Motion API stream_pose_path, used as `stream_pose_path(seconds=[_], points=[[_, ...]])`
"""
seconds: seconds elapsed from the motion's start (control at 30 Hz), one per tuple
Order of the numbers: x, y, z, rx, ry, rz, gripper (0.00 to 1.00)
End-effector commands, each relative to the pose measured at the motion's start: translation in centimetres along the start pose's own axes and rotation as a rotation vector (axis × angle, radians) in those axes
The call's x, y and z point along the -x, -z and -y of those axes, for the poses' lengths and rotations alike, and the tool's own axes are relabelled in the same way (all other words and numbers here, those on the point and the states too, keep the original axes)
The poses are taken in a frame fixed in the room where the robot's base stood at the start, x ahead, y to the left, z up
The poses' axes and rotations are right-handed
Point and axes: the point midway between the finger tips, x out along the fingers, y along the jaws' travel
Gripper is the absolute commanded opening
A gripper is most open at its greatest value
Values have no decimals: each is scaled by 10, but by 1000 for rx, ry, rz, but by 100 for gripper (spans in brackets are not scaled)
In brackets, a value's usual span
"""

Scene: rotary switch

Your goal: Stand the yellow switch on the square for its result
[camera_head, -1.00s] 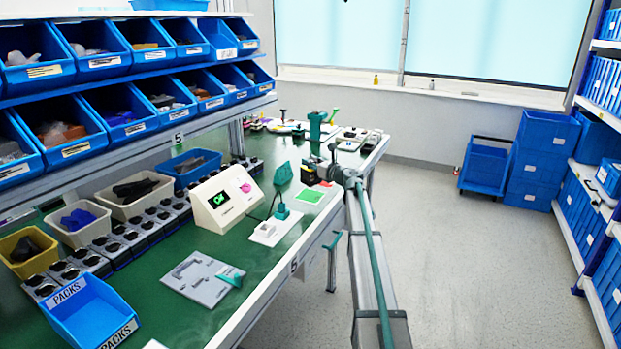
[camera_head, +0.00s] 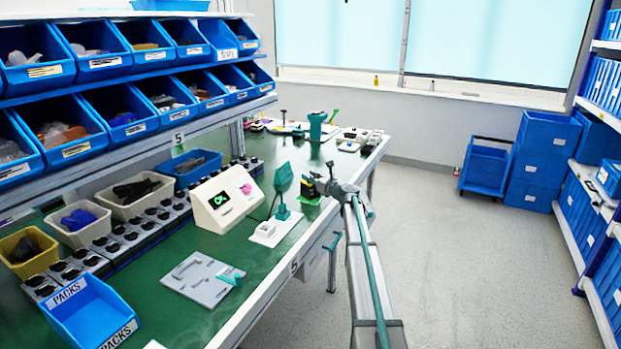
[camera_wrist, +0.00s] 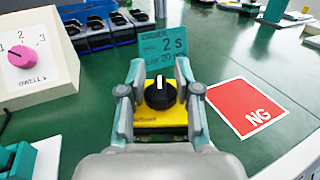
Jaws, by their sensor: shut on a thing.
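My gripper (camera_wrist: 160,100) is shut on the yellow switch (camera_wrist: 150,130), which has a black knob with a white pointer line. The switch is upright between the fingers; its underside is hidden, so I cannot tell if it touches the table. A red square marked NG (camera_wrist: 248,107) lies to the right in the wrist view, apart from the switch. In the head view my gripper (camera_head: 314,188) is over the green square (camera_head: 312,201), which is mostly covered. The tester (camera_head: 228,200) has a screen with green characters that look like OK.
A teal order card (camera_wrist: 165,46) stands just behind the switch. The tester's pink knob (camera_wrist: 22,53) is at the left. A small white fixture (camera_head: 268,231) and a grey plate (camera_head: 203,277) lie nearer on the green bench.

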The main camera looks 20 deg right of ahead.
Motion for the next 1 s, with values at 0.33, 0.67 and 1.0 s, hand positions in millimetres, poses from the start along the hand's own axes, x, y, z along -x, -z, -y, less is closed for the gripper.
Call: stream_pose_path(seconds=[0.33,0.67,1.0], points=[[0,3,0,0,0,0,58],[0,2,0,0,0,0,58],[30,0,-1,0,1,0,58]])
